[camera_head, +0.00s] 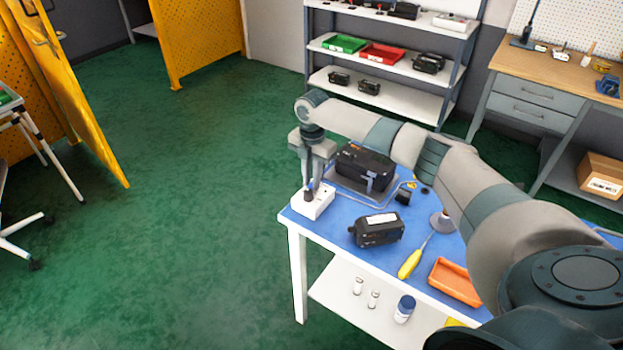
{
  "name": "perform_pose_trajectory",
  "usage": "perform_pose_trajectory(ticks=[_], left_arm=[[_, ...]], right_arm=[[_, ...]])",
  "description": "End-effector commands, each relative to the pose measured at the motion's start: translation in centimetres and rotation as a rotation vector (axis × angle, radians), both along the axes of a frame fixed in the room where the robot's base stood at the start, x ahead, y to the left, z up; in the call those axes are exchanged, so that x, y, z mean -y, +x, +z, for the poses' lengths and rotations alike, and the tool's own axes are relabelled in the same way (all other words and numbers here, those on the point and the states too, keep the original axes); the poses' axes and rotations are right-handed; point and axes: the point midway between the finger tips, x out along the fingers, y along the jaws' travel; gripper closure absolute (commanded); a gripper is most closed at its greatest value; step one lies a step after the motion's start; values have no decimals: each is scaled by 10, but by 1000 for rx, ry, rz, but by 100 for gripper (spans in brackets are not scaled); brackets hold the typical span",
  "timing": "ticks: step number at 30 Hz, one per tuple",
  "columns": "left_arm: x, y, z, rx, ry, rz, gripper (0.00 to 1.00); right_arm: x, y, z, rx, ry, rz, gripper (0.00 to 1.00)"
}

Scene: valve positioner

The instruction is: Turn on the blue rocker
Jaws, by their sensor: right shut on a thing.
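My right gripper (309,188) comes down from above onto a small white box (318,207) at the left corner of the blue-topped table. Its jaws are shut on a small dark part at the top of the box. The blue rocker cannot be told apart clearly; the gripper covers part of the box top. My left gripper is not in view.
A black device (364,167) stands behind the box on the blue table (335,234). Another black device (377,230), a yellow screwdriver (410,263) and an orange tray (455,282) lie nearer. Open green floor is at the left.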

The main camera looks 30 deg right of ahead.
Motion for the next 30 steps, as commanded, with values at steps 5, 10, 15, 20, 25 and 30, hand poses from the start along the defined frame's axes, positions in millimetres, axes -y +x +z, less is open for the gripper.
perform_pose_trajectory(ticks=[5, 10, 15, 20, 25, 30], left_arm=[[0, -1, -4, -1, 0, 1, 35], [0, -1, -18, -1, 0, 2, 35], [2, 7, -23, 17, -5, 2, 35], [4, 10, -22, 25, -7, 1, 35], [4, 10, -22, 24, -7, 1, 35], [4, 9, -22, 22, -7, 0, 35]], right_arm=[[4, 2, -1, -36, 88, -6, 100], [7, 4, -3, -78, 193, -6, 100], [9, 5, 0, -101, 251, -1, 100], [9, 4, 2, -104, 256, 0, 100], [9, 4, 2, -103, 255, 0, 78], [9, 4, 2, -103, 255, 0, 64]])
